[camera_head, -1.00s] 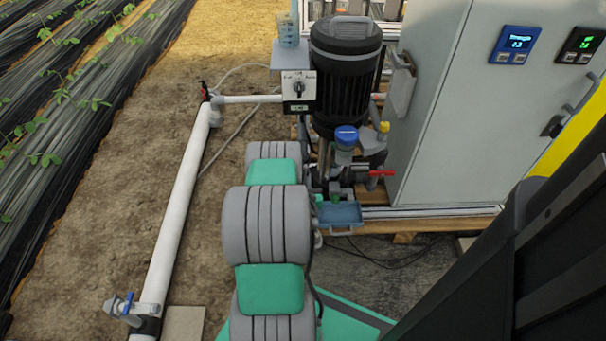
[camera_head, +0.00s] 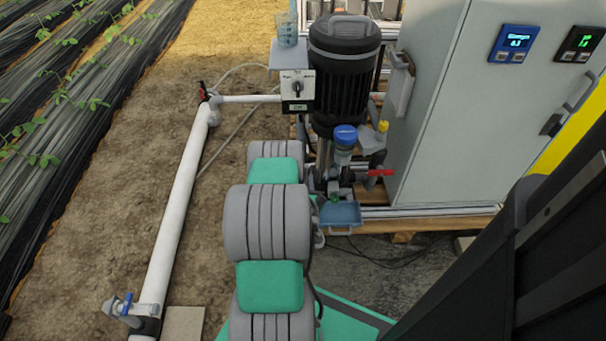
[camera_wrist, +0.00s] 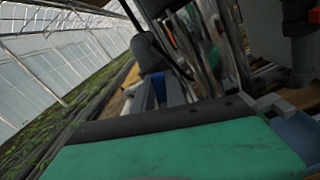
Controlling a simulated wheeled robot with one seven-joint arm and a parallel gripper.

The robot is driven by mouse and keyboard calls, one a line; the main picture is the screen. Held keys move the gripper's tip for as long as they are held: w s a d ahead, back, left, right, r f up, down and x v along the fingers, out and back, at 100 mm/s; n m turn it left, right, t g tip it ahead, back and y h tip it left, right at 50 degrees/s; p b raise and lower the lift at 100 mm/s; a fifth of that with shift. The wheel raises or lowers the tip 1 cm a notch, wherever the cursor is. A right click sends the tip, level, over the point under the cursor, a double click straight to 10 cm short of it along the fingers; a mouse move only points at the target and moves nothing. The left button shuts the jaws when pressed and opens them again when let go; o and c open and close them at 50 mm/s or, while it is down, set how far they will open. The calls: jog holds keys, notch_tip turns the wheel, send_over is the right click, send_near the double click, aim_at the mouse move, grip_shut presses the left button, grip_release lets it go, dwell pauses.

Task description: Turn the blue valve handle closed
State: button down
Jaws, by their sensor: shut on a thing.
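In the wrist view, a narrow blue piece (camera_wrist: 160,90), which looks like the blue valve handle, stands between the grey parts of my gripper (camera_wrist: 158,98). My gripper is shut on it. The black-edged teal hand fills the bottom of that view and hides what lies below. In the head view, my arm's grey and teal links reach toward the pump and hide the gripper and this handle. Another blue lever (camera_head: 127,304) sits on a small valve on the white pipe at the lower left, well apart from my arm.
A black pump motor (camera_head: 345,75) stands beyond my arm, with a blue-capped part (camera_head: 345,136) and a red handle (camera_head: 381,172) close by. A blue tray (camera_head: 341,215) lies right of my arm. A grey cabinet (camera_head: 440,110) blocks the right. Bare soil is at left.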

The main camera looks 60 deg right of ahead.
jog(key=m, duration=0.3)
jog(key=shift+s+d+f+m, duration=0.15)
jog(key=shift+s+f+m, duration=0.1)
jog(key=shift+s+m, duration=0.15)
jog(key=shift+s+d+f+m, duration=0.15)
jog(key=shift+f+m, duration=0.2)
jog(key=shift+m, duration=1.4)
jog(key=shift+s+f+m, duration=0.1)
jog(key=shift+f+m, duration=0.25)
jog(key=shift+m, duration=1.35)
jog(key=shift+s+d+f+m, duration=0.15)
jog(key=shift+f+m, duration=0.2)
jog(key=shift+m, duration=1.4)
jog(key=shift+a, duration=0.1)
jog(key=c, duration=1.4)
grip_release()
jog(key=shift+o, duration=0.2)
